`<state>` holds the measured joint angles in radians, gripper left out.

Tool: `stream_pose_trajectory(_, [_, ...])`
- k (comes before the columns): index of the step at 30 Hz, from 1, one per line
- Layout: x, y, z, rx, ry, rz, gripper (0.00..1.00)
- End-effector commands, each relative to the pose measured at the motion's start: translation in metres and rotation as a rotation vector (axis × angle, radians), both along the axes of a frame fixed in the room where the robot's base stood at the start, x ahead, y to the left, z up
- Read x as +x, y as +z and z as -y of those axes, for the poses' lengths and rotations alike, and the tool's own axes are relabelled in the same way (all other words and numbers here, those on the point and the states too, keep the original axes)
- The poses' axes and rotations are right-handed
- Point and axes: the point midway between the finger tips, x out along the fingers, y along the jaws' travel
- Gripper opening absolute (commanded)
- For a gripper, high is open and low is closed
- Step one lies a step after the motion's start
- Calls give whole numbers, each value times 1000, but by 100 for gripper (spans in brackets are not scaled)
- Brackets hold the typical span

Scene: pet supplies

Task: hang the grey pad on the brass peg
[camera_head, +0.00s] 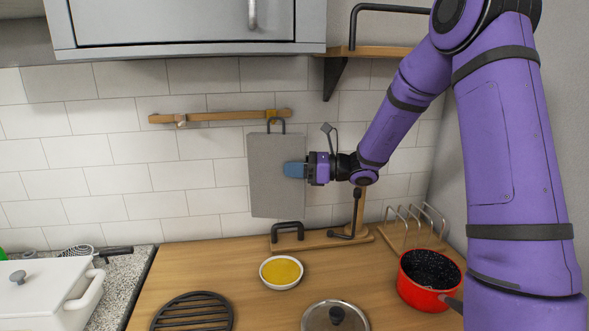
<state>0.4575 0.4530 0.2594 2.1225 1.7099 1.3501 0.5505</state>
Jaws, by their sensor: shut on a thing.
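The grey pad (272,180) is a flat upright rectangle with a dark loop (283,126) at its top edge. It hangs in front of the white tiled wall, above the counter. My gripper (294,170) reaches in from the right and its blue fingers are shut on the pad's right edge. The brass peg (271,114) sits near the right end of a wooden wall rail (222,116). The top of the loop is right at the peg in the picture. I cannot tell whether the loop is around the peg or only in front of it.
A silver peg (181,121) is further left on the rail. Below are a yellow-filled bowl (281,272), a wooden stand (317,240), a wire rack (412,225), a red pot (428,278), a glass lid (335,318) and a black trivet (193,313). A cabinet (190,25) hangs above.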

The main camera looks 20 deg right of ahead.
Motion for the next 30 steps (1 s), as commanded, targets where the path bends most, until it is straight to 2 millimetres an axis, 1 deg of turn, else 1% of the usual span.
stream_pose_trajectory(30, [51,-5,10,1,1,0,6])
